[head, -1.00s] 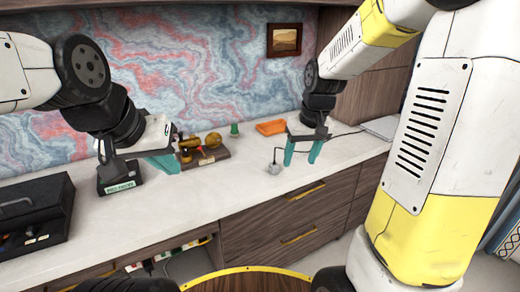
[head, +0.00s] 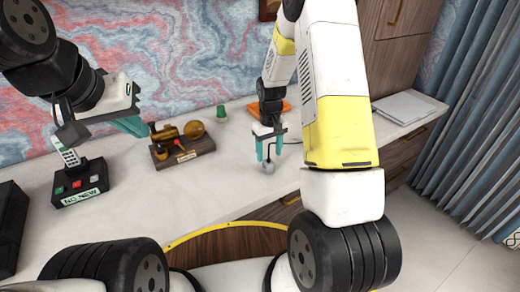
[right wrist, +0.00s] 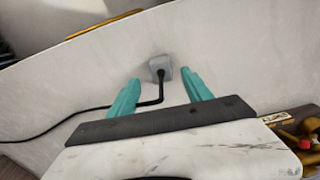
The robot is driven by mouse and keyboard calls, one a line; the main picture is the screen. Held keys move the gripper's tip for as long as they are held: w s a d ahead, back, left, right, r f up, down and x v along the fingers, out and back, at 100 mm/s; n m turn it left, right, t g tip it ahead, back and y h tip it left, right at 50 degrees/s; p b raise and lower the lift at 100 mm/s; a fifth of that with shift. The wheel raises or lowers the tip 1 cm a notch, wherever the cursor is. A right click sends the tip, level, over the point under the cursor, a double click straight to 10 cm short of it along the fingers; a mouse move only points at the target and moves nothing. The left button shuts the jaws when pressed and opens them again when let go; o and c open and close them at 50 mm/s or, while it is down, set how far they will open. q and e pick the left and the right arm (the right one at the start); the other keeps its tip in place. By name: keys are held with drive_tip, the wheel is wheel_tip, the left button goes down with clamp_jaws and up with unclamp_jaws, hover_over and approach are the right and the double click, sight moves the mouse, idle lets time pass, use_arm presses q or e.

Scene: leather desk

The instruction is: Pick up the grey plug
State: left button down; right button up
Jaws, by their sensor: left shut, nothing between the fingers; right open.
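The grey plug (head: 268,167) stands near the front edge of the white counter, with its black cable rising from it; it also shows in the right wrist view (right wrist: 161,64). My right gripper (head: 269,157) is open above the plug. In the right wrist view its two teal fingers (right wrist: 160,88) point towards the plug, which lies a little beyond the tips and between their lines. The fingers do not appear to touch it. My left gripper (head: 140,130) is shut and empty above the counter at the left, far from the plug.
A wooden stand with brass objects (head: 183,150) sits between the grippers. A black phone base with a handset (head: 80,185) stands at the left. An orange tray (head: 277,107) and a green item (head: 221,113) lie behind. The pale laptop-like slab (head: 408,106) is at the right.

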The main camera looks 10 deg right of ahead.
sight(268, 162)
wheel_tip(268, 162, down, 5)
drive_tip(key=shift+r, duration=0.1)
drive_tip(key=shift+a, duration=0.1)
clamp_jaws()
